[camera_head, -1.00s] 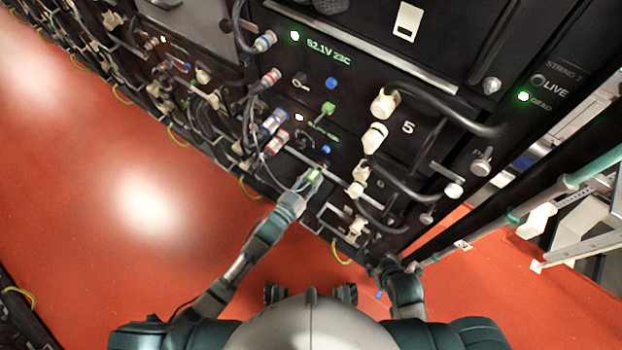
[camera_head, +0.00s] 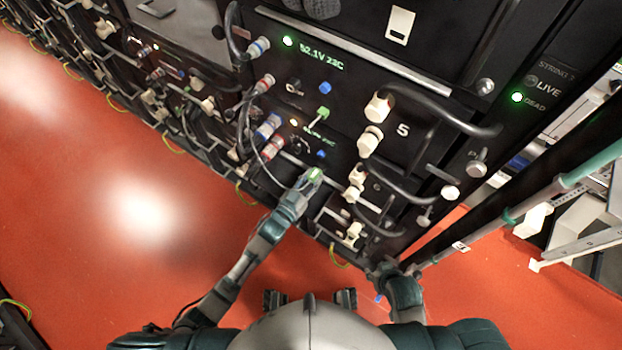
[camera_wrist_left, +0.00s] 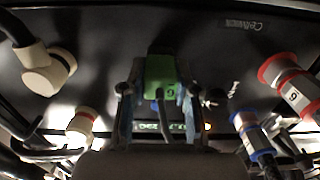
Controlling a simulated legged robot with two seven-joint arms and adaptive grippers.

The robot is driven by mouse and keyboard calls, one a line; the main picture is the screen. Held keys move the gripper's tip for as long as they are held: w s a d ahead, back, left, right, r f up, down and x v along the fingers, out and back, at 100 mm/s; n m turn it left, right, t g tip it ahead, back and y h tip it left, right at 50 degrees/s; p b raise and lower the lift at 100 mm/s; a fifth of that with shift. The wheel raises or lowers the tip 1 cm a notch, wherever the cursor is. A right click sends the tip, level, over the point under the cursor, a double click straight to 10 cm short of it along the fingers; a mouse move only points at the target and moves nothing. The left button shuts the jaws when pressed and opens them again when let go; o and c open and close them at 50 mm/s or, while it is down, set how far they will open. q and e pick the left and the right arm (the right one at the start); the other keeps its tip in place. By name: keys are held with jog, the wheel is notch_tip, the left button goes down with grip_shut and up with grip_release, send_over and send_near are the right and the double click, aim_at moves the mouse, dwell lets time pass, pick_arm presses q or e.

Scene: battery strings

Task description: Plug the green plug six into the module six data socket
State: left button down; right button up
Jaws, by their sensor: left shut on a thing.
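Red-ringed (camera_wrist_left: 285,75) and blue-ringed (camera_wrist_left: 245,122) connectors flank the plug on the right, and cream connectors (camera_wrist_left: 48,70) stand on the left. Another green plug (camera_head: 323,113) sits in the module above. Thick black cables (camera_head: 450,115) loop on the rack. The red floor is clear at left.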

pick_arm(q)
jog(key=c, duration=0.8)
grip_release()
jog(key=v, duration=1.2)
jog(key=shift+w+f, duration=0.1)
